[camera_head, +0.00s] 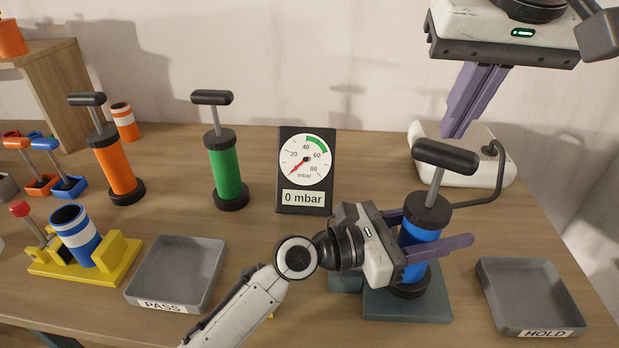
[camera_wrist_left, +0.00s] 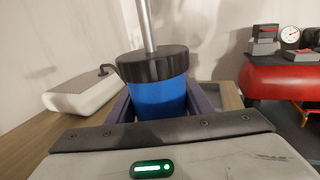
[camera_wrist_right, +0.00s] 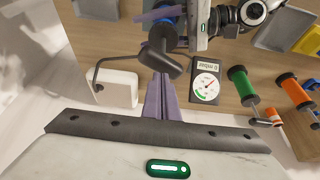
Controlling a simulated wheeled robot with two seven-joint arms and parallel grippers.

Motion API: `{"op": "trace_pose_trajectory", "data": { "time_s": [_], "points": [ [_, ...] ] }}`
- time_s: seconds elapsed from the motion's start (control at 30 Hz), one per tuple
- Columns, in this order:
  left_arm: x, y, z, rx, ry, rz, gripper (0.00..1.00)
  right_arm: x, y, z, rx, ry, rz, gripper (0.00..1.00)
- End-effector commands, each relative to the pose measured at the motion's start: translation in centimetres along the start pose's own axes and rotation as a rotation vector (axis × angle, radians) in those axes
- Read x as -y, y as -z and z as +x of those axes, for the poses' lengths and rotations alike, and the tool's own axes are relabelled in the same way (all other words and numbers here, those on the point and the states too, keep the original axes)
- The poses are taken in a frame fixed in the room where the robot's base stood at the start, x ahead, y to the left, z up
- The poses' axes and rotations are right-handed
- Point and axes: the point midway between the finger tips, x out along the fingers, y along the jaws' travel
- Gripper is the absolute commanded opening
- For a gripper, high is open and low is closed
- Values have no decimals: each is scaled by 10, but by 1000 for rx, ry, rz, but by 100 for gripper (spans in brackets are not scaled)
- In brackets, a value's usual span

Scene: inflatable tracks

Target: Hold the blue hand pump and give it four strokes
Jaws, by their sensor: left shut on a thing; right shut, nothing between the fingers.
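The blue hand pump (camera_head: 419,236) stands upright on a dark grey-blue base plate (camera_head: 405,305). Its black T-handle (camera_head: 446,157) is raised on a grey rod. My left gripper (camera_head: 438,250) is shut around the blue barrel, which also fills the jaws in the left wrist view (camera_wrist_left: 158,97). My right gripper (camera_head: 462,128) is shut and empty, its purple fingers pointing down just above and behind the handle. In the right wrist view the fingertips (camera_wrist_right: 157,90) are close to the handle (camera_wrist_right: 160,60); I cannot tell if they touch. The gauge (camera_head: 306,170) reads 0 mbar.
A white box (camera_head: 465,165) with a dark hose stands behind the pump. An orange pump (camera_head: 116,168) and a green pump (camera_head: 225,172) stand to the left. The PASS tray (camera_head: 178,268) and HOLD tray (camera_head: 530,292) look empty. A yellow stand (camera_head: 75,262) holds a striped blue cup.

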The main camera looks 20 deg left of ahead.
Motion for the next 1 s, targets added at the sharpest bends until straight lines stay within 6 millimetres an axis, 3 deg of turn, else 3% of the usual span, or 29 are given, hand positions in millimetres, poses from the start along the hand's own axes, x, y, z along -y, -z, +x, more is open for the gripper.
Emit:
{"op": "trace_pose_trajectory", "data": {
  "time_s": [1.0],
  "points": [
    [0,1,0,-2,1,0,9,0,-20,45,3,0,-1,0]
  ]
}}
